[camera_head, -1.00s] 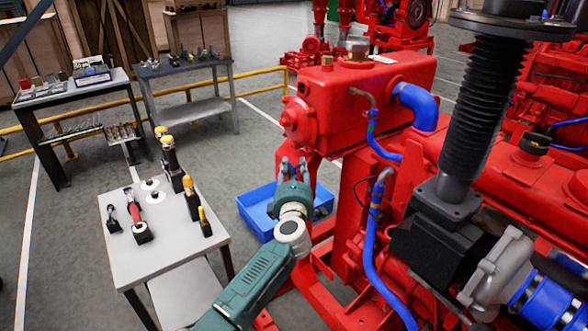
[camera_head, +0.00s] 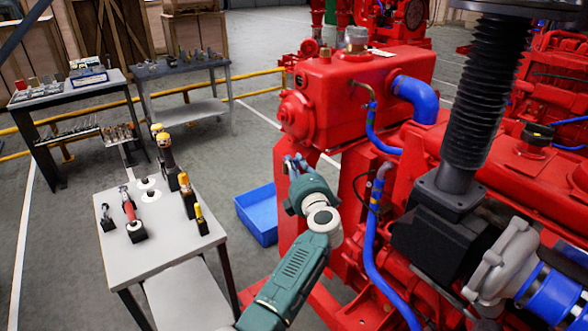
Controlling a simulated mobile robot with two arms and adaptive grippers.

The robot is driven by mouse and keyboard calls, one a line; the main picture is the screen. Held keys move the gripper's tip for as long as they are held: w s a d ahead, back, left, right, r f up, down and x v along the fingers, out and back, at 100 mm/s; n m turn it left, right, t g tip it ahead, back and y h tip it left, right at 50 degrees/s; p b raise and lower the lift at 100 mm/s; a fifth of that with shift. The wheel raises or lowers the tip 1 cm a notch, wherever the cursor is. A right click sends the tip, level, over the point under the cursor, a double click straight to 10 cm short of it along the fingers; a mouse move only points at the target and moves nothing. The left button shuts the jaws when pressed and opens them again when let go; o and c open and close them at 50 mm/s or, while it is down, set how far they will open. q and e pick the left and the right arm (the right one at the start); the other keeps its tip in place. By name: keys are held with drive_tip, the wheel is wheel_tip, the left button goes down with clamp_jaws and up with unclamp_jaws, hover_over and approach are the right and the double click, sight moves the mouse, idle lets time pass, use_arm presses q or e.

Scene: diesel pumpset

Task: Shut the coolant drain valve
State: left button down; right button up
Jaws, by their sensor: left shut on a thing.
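The red pumpset (camera_head: 375,80) stands at the centre and right, with blue hoses. My left arm comes up from the bottom, and my left gripper (camera_head: 296,164) is at the red tank's lower side, pointing away from me. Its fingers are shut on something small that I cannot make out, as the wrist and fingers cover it. The coolant drain valve cannot be told apart; it may be hidden by the gripper. A blue tray (camera_head: 258,214) lies on the floor just left of the gripper. My right gripper is not in view.
A small grey table (camera_head: 150,250) at left holds several hand tools and bottles. Two workbenches (camera_head: 190,68) with parts stand behind it, near a yellow rail (camera_head: 258,74). A black bellows pipe (camera_head: 474,105) rises at right. Grey floor is clear between table and tray.

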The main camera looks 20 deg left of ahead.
use_arm(q)
drive_tip(key=shift+w+r, duration=0.1)
drive_tip(key=shift+r, duration=0.5)
drive_tip(key=c, duration=1.7)
unclamp_jaws()
drive_tip(key=shift+c, duration=0.2)
drive_tip(key=shift+f, duration=0.1)
drive_tip(key=shift+f, duration=0.15)
